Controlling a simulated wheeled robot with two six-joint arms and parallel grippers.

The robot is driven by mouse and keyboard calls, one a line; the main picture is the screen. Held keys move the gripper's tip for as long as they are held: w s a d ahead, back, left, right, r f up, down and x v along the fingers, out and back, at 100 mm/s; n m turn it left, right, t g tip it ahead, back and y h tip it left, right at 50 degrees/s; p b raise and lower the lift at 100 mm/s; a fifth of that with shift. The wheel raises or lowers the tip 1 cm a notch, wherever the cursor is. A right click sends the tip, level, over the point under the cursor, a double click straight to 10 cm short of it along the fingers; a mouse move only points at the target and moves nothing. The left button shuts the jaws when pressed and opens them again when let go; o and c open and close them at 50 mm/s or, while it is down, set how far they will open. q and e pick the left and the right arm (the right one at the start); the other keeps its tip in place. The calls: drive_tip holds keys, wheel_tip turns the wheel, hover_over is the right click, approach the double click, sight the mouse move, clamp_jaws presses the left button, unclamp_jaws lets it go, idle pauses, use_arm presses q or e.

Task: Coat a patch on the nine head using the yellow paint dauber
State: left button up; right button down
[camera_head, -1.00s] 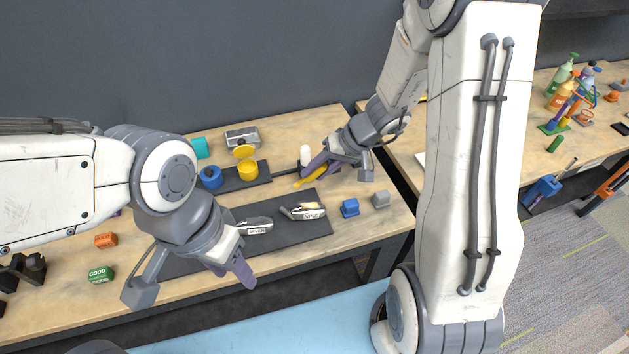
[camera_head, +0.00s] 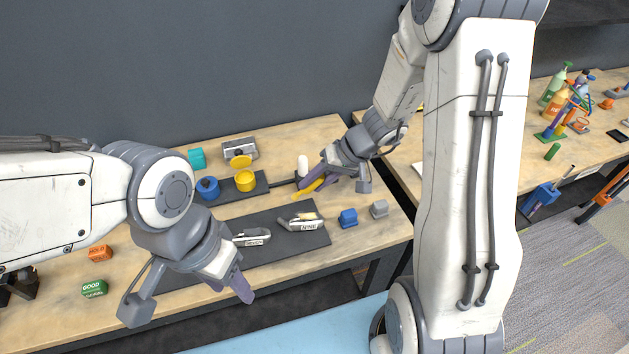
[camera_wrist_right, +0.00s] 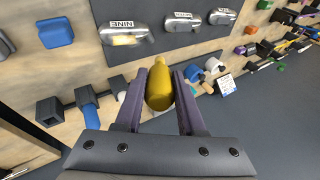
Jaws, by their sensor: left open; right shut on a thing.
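The nine head (camera_head: 302,226), a silver club head labelled NINE, lies on the dark mat (camera_head: 262,243). It also shows in the right wrist view (camera_wrist_right: 140,33), with a yellowish area on its face. My right gripper (camera_head: 318,183) is shut on the yellow paint dauber (camera_head: 306,189). In the right wrist view the dauber (camera_wrist_right: 159,84) sits between the two fingers, its narrow end pointing towards the nine head; they look apart. My left gripper (camera_head: 234,280) is open and empty, in front of the mat's near left side.
Another club head (camera_head: 251,238) lies left of the nine head. Yellow (camera_head: 245,181) and blue (camera_head: 207,188) pots stand on a dark strip behind. Blue (camera_head: 348,218) and grey (camera_head: 380,209) blocks sit to the right. Green (camera_head: 95,286) and orange (camera_head: 100,253) blocks sit left.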

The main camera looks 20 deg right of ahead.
drive_tip(key=shift+r+p, duration=0.45)
drive_tip(key=shift+f, duration=0.15)
drive_tip(key=d+f, duration=0.4)
drive_tip(key=f, duration=0.5)
drive_tip(key=a+r, duration=0.1)
drive_tip(key=r, duration=0.1)
drive_tip(key=a+r+b, duration=0.1)
drive_tip(key=a+r, duration=0.2)
drive_tip(key=shift+r, duration=0.3)
drive_tip(key=shift+r+p, duration=0.85)
drive_tip(key=shift+r, duration=0.85)
use_arm(q)
wheel_tip(320, 180, up, 2)
drive_tip(key=shift+a+r, duration=0.1)
